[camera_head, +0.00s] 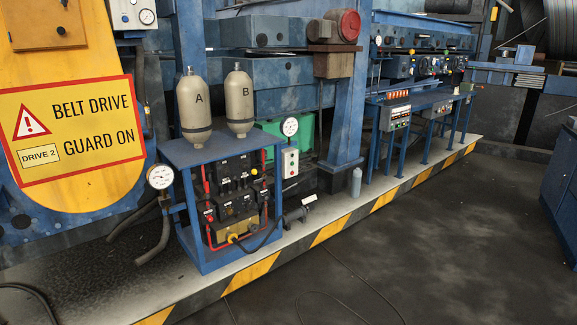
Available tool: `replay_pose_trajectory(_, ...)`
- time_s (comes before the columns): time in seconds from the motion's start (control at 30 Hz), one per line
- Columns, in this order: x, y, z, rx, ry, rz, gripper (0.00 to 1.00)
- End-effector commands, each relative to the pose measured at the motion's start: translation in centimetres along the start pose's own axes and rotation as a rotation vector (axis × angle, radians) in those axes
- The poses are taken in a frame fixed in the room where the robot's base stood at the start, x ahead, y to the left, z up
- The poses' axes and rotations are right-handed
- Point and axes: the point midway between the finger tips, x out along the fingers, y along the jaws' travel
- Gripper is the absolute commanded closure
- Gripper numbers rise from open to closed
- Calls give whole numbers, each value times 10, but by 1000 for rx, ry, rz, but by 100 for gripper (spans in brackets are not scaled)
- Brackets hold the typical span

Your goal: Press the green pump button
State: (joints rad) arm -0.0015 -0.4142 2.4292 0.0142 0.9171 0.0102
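A small pale control box (290,163) stands just right of the blue hydraulic stand (205,157), below a round white gauge (290,127). It carries small buttons on its front, but they are too small for me to tell their colours surely. A green housing (270,129) shows partly behind the stand and the gauge. My gripper is not in view.
Two beige cylinders, A (196,105) and B (239,100), stand on the stand. Another gauge (160,177) is at its left. A grey bottle (356,181) stands right of the box. Cables cross the floor (400,245) beyond the striped edge (329,229). A blue cabinet (562,185) is at far right.

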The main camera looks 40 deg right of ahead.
Motion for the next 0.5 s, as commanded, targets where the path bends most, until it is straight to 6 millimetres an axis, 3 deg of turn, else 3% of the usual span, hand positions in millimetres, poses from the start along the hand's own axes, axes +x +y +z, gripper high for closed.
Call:
replay_pose_trajectory(0.17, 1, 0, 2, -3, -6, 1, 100)
replay_pose_trajectory(0.5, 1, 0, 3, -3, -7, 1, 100)
